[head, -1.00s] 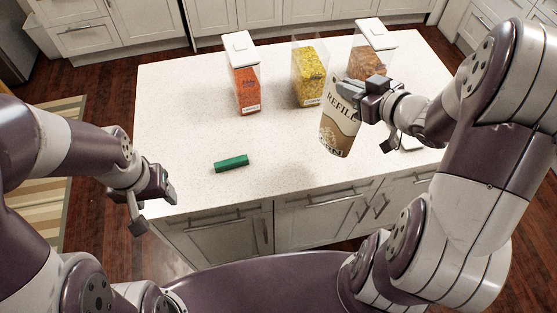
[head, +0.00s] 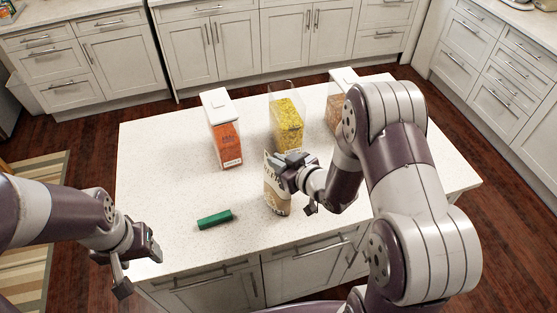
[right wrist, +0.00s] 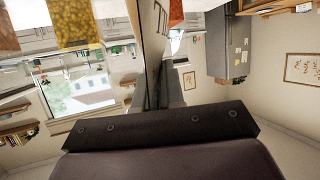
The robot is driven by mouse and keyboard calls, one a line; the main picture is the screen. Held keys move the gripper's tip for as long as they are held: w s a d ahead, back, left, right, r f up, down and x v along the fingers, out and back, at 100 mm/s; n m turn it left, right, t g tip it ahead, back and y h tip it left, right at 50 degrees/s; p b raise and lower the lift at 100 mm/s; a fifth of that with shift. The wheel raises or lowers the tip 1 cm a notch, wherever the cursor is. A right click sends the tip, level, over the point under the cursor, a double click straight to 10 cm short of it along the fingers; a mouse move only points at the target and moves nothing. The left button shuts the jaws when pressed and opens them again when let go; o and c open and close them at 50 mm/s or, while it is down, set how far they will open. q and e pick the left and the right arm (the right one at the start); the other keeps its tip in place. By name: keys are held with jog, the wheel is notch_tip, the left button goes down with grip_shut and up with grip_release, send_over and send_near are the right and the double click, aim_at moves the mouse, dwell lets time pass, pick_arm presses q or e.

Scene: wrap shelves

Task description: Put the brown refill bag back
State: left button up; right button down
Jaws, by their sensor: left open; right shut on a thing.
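The brown refill bag (head: 277,202) is a cream and brown pouch, roughly upright, over the front middle of the white counter in the head view. My right gripper (head: 287,168) is shut on its upper part and hides some of its print. I cannot tell whether the bag's base touches the counter. My left gripper (head: 147,252) is open and empty at the counter's front left edge, away from the bag.
Clear containers with orange (head: 226,143), yellow (head: 288,122) and brown (head: 335,108) contents stand behind the bag; the yellow one shows no white lid. A green block (head: 214,219) lies left of the bag. The counter's (head: 160,170) left side is clear.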

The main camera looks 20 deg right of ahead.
jog(key=c, duration=1.5)
grip_release()
jog(key=shift+f, duration=0.1)
jog(key=shift+c, duration=0.2)
jog(key=o, duration=0.3)
jog(key=shift+d, duration=0.1)
jog(key=shift+s+r, duration=0.1)
jog(key=shift+r, duration=0.1)
jog(key=s+d+r+m+g+h+b, duration=0.1)
jog(key=s+d+r+m+g+h, duration=0.15)
jog(key=s+d+g+h, duration=0.65)
jog(key=s+a+m+g+y, duration=0.2)
jog(key=s+a, duration=0.3)
jog(key=s, duration=0.5)
jog(key=shift+a+r+y, duration=0.15)
jog(key=shift+y, duration=0.55)
